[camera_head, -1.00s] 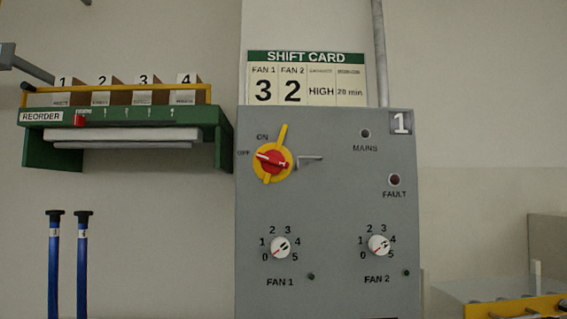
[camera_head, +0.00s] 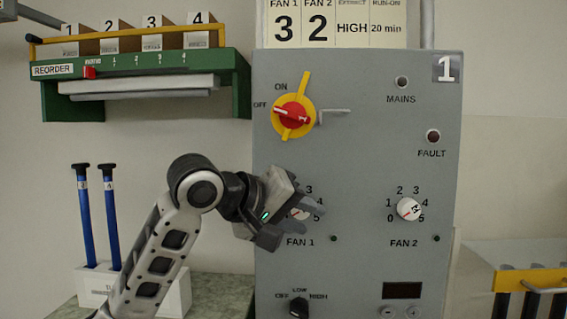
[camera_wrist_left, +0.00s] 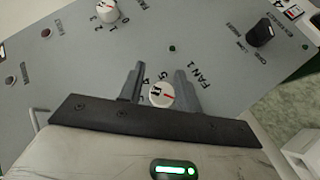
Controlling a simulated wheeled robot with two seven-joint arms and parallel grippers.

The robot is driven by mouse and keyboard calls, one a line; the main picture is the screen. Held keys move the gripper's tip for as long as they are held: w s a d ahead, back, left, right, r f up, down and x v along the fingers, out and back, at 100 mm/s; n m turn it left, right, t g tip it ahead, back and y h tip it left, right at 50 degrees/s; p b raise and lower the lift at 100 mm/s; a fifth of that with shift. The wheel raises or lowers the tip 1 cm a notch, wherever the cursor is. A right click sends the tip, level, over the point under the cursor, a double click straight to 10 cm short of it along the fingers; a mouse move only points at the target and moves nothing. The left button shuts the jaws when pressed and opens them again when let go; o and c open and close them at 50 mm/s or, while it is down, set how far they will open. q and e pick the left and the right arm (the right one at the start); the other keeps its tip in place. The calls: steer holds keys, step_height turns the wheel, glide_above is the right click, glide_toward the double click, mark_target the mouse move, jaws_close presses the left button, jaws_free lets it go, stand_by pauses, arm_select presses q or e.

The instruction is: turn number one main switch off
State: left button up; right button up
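The main switch (camera_head: 293,115) of the grey panel (camera_head: 360,150) marked 1 has a red knob on a yellow plate. Its white-marked end points left towards OFF. A yellow tab points up and slightly right. The switch is not in the left wrist view. My left gripper (camera_head: 300,214) is below it, at the FAN 1 knob (camera_wrist_left: 161,95). In the left wrist view the fingers of my left gripper (camera_wrist_left: 160,72) stand apart on either side of that knob. Contact cannot be told. My right gripper is not in view.
The MAINS lamp (camera_head: 402,82) and FAULT lamp (camera_head: 433,136) look dark. A grey bracket (camera_head: 334,114) juts out right of the switch. The FAN 2 knob (camera_head: 409,209) is to the right. A green shelf (camera_head: 60,100) and blue rods (camera_head: 84,215) are at the left.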

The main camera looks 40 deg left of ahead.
mark_target(289, 114)
arm_select(q)
steer(key=s+a+r+n+t+p, duration=0.1)
steer(key=s+a+r+n, duration=0.2)
steer(key=s+r, duration=0.6)
steer(key=s+a+r+n+t, duration=0.1)
steer(key=s+a+r+n, duration=0.15)
steer(key=s+r, duration=0.65)
steer(key=shift+y, duration=0.3)
steer(key=r+p+x, duration=0.1)
steer(key=x, duration=0.4)
steer(key=r+x, duration=0.1)
steer(key=x, duration=0.5)
steer(key=w+a+r+p+x, duration=0.1)
steer(key=x, duration=0.5)
steer(key=shift+r+p, duration=0.15)
steer(key=shift+p, duration=0.15)
jaws_close()
